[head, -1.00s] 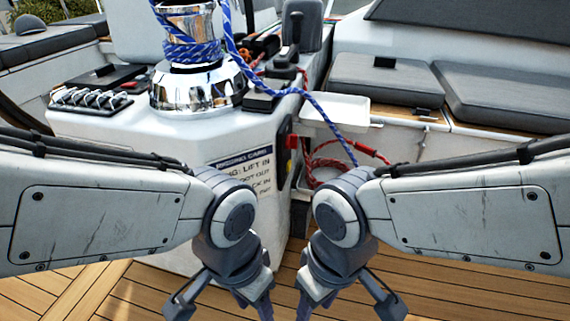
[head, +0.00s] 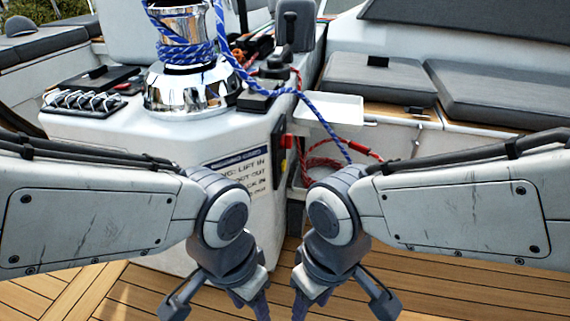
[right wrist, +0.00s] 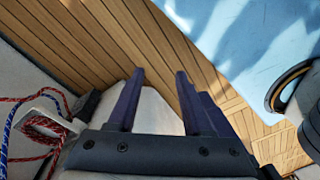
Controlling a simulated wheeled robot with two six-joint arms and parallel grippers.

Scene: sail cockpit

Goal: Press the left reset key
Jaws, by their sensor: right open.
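I cannot make out a left reset key for certain in either view. A white console (head: 150,150) stands ahead, with a row of silver levers (head: 85,101) on its top left and a small red and yellow fitting (head: 285,150) on its right side. My left gripper (head: 258,304) hangs low in front of the console, its fingertips cut off by the picture edge. My right gripper (head: 302,304) hangs beside it, apart from the console. In the right wrist view its two dark fingers (right wrist: 160,76) are spread with nothing between them.
A chrome winch (head: 190,88) wrapped in blue rope stands on the console. A red rope coil (head: 322,165) lies by a white tray (head: 332,109) to its right. Grey cushioned benches (head: 380,78) line the right. Wooden deck (head: 430,300) lies clear below.

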